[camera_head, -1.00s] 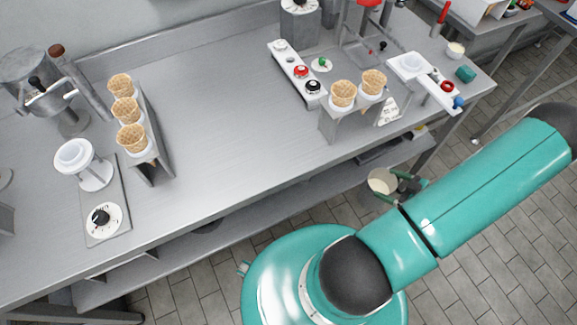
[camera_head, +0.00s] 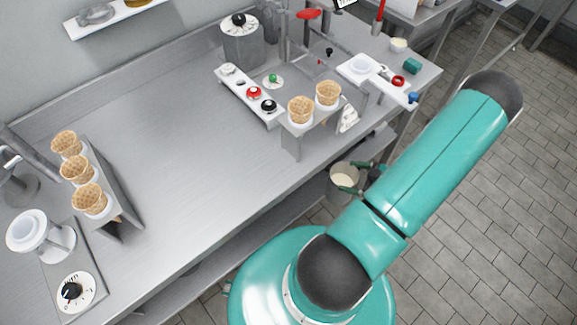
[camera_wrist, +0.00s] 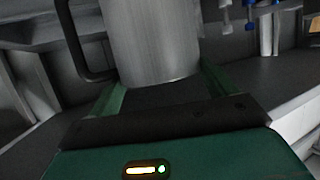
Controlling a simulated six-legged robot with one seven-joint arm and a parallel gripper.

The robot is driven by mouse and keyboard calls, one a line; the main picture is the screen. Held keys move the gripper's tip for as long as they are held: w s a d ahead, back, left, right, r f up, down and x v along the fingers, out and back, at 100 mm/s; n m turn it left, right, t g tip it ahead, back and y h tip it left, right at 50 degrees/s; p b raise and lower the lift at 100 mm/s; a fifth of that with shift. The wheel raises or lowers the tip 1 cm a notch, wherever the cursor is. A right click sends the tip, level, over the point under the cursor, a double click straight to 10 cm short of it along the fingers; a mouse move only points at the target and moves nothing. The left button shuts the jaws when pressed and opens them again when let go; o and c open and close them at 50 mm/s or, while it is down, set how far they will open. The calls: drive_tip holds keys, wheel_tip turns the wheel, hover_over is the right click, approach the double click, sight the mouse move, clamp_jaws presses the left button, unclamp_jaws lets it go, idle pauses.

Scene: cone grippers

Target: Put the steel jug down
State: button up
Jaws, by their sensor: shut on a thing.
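The steel jug (camera_head: 334,190) has pale contents at its open top. It is upright in front of the counter's front edge, below the two-cone stand in the head view. My gripper (camera_head: 356,178) is shut on the jug, with its green fingers on either side of it. In the wrist view the jug's brushed steel wall (camera_wrist: 150,45) stands between the fingers (camera_wrist: 165,92), and a dark handle (camera_wrist: 80,45) is on its left. The jug's base and the contact points are partly hidden.
The steel counter (camera_head: 185,150) has a wide clear middle. A three-cone stand (camera_head: 117,190) and a white-cupped device (camera_head: 58,242) are at left. A two-cone stand (camera_head: 290,140), a knob panel (camera_head: 248,95) and a white tray (camera_head: 375,80) are at right. A lower shelf (camera_head: 240,225) runs beneath.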

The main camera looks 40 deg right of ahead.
sight(336, 168)
drive_tip(key=w+r+x, duration=0.1)
drive_tip(key=r+x, duration=0.2)
drive_tip(key=x, duration=1.4)
drive_tip(key=shift+w+a, duration=0.2)
drive_tip(key=shift+a, duration=0.05)
drive_tip(key=shift+f, duration=0.15)
drive_tip(key=o, duration=1.9)
drive_tip(key=v, duration=1.2)
